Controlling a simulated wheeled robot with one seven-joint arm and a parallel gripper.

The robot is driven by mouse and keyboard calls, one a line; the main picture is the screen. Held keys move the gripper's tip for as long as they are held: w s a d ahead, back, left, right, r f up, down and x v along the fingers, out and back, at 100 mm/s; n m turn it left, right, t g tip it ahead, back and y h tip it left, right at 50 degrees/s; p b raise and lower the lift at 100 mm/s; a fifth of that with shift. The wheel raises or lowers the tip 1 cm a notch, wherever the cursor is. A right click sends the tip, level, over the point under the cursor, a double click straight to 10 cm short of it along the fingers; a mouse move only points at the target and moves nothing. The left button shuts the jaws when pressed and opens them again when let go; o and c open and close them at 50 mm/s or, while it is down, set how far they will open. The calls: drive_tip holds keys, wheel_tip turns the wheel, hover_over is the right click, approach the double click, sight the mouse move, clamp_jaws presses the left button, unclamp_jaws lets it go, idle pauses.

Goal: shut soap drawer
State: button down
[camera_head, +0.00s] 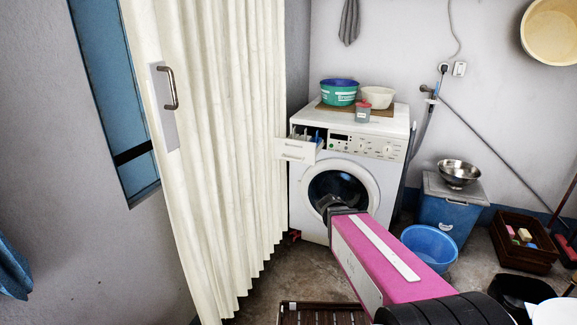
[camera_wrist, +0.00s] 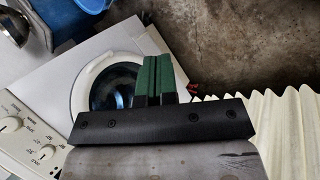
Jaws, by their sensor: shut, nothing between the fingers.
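The soap drawer (camera_head: 296,149) is a white drawer at the top left of the white washing machine (camera_head: 297,205). It is pulled out toward the left front, with blue and green bits showing in its open top. My gripper (camera_head: 332,205) is in front of the machine's round door (camera_head: 356,176), lower than the drawer and to its right. In the wrist view my gripper (camera_wrist: 153,58) has its green-padded fingers together and empty, over the machine front. The drawer is not clearly visible in the wrist view.
A cream folding curtain (camera_head: 215,120) hangs close to the drawer's left. A blue tub (camera_head: 430,245) and a lidded blue bin (camera_head: 447,215) are at the right. A slatted wooden piece (camera_head: 320,313) lies in front.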

drive_tip(key=w+a+r+n+t, duration=0.4)
drive_tip(key=w+a+n+t, duration=0.15)
drive_tip(key=a+n, duration=0.3)
drive_tip(key=w+a+r+n+t, duration=0.4)
drive_tip(key=a+n+t, duration=0.2)
drive_tip(key=a+n, duration=0.3)
drive_tip(key=w+a+r+n+t, duration=0.45)
drive_tip(key=a+n, duration=0.25)
drive_tip(key=a, duration=0.3)
drive_tip(key=x, duration=1.4)
drive_tip(key=shift+r+t+h, duration=0.3)
drive_tip(key=shift+r, duration=0.1)
drive_tip(key=shift+d, duration=0.1)
drive_tip(key=shift+w, duration=0.15)
drive_tip(key=f+x, duration=0.1)
drive_tip(key=x, duration=0.5)
drive_tip(key=f+x, duration=0.1)
drive_tip(key=x, duration=0.5)
drive_tip(key=f+x, duration=0.1)
drive_tip(key=x, duration=0.5)
drive_tip(key=shift+w+d+f, duration=0.2)
drive_tip(key=shift+w+f, duration=0.05)
drive_tip(key=shift+x, duration=0.75)
